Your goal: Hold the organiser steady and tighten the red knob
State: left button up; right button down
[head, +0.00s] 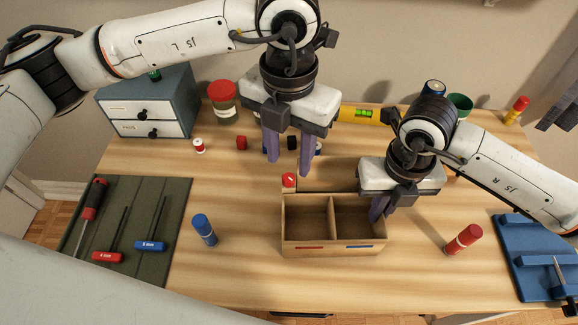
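The wooden organiser (307,248) stands on the desk, its two open compartments facing up. A red label and a blue label mark its front. The red knob (289,180) is at its back left corner. My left gripper (287,165) is open, pointing down just above and behind the knob, its two purple fingers apart with nothing visible between them. My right gripper (379,211) is at the organiser's right wall, its purple fingers close together at the top edge and appearing closed on that wall. The finger tips are partly hidden.
A dark mat (181,192) holds a screwdriver and hex keys. A blue tray (513,262) is at right. Drawers, a jar and a yellow level (359,114) are behind.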

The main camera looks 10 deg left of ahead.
aim_at(289, 176)
pick_arm(q)
jog(key=shift+f, duration=2.2)
jog(key=shift+c, duration=0.3)
grip_shut()
